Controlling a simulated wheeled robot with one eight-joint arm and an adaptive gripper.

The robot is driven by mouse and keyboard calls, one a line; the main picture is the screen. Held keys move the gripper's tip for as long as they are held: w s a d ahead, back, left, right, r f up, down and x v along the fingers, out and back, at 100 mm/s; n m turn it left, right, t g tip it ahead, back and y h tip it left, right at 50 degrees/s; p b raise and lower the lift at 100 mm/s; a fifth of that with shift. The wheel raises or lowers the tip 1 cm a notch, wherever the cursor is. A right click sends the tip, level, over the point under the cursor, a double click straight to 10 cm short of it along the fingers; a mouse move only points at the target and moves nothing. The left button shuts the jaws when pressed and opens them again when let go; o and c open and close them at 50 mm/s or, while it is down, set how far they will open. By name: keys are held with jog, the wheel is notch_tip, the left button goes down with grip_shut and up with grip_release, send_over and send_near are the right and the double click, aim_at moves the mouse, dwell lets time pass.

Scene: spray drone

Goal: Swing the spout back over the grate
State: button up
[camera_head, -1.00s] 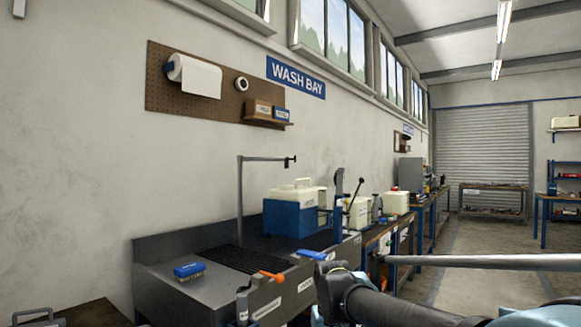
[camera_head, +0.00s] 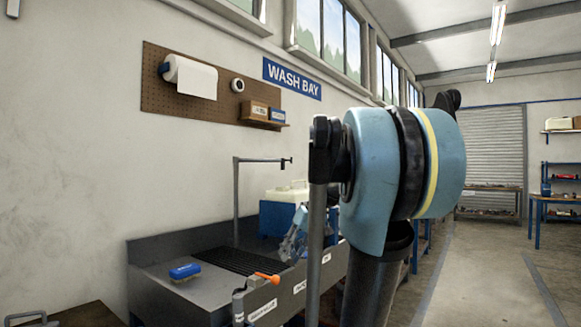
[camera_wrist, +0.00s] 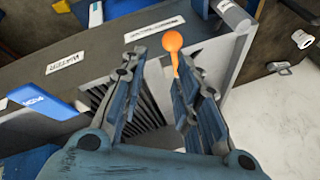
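The spout (camera_head: 262,160) is a thin dark pipe on an upright post (camera_head: 236,205) behind the sink. It points right in the head view, its end in front of the wall above the blue-and-white container. The dark slatted grate (camera_head: 240,262) lies in the sink top, left of and below the spout's end; some slats show in the wrist view (camera_wrist: 95,98). My gripper (camera_head: 292,240) is low over the sink's right part, partly hidden by my arm. In the wrist view my gripper (camera_wrist: 158,62) has its fingers apart with nothing held. The spout is not clearly visible there.
An orange-handled lever (camera_head: 267,278) is on the sink's front edge; it appears by the right finger in the wrist view (camera_wrist: 172,42). A blue brush (camera_head: 185,271) lies left of the grate. A blue-and-white container (camera_head: 280,215) stands behind my gripper. Open floor lies right.

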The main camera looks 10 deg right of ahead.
jog(key=w+d+r+n+y, duration=0.1)
jog(key=w+r+n+y, duration=0.15)
jog(key=w+r, duration=1)
jog(key=n+t+y, duration=0.6)
jog(key=n+y, duration=0.1)
jog(key=y, duration=0.2)
send_near(291, 161)
jog(key=shift+h, duration=0.25)
jog(key=x, duration=1)
jog(key=shift+w+d, duration=0.1)
jog(key=shift+w, duration=0.2)
jog(key=shift+r, duration=0.15)
grip_shut()
